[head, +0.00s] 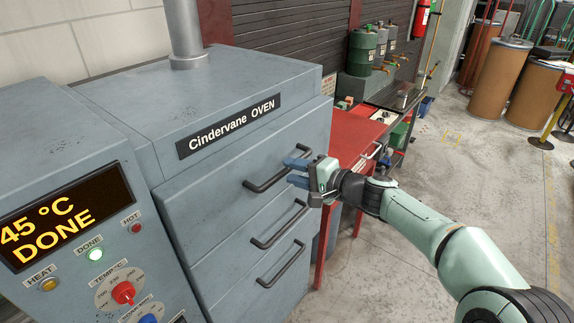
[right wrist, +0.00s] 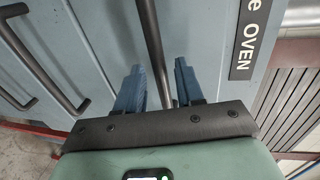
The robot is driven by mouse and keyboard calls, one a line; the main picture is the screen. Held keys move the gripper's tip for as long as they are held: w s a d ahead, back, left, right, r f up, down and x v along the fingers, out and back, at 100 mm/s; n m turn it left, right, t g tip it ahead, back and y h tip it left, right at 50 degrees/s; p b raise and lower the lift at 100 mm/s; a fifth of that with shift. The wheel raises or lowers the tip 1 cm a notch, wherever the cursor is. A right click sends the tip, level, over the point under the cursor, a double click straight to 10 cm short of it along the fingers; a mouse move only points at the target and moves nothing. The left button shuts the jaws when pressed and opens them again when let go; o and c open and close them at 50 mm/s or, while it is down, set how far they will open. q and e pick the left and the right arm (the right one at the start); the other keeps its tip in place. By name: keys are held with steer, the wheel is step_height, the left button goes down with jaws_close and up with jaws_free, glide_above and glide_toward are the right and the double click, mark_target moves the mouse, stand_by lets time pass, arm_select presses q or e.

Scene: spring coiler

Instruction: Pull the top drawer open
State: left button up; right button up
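The top drawer (head: 220,188) is the upper grey-blue front of the Cindervane oven and looks closed. Its dark bar handle (head: 262,184) also shows in the right wrist view (right wrist: 152,40). My right gripper (head: 296,171) is at the right end of this handle. In the right wrist view its two blue fingers (right wrist: 158,85) stand apart, one on each side of the bar, with gaps showing between bar and fingers. The right gripper is open. My left gripper is not in view.
Two lower drawers with similar handles (head: 279,226) (head: 282,265) sit below. A control panel (head: 70,225) showing 45 °C DONE is at left. A red workbench (head: 350,135) stands behind the oven. Open floor (head: 370,270) lies to the right.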

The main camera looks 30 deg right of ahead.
steer(key=shift+x, duration=1.4)
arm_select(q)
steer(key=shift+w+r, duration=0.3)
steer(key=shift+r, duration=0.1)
arm_select(e)
jaws_close()
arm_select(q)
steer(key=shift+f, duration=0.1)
arm_select(e)
steer(key=shift+s, duration=0.1)
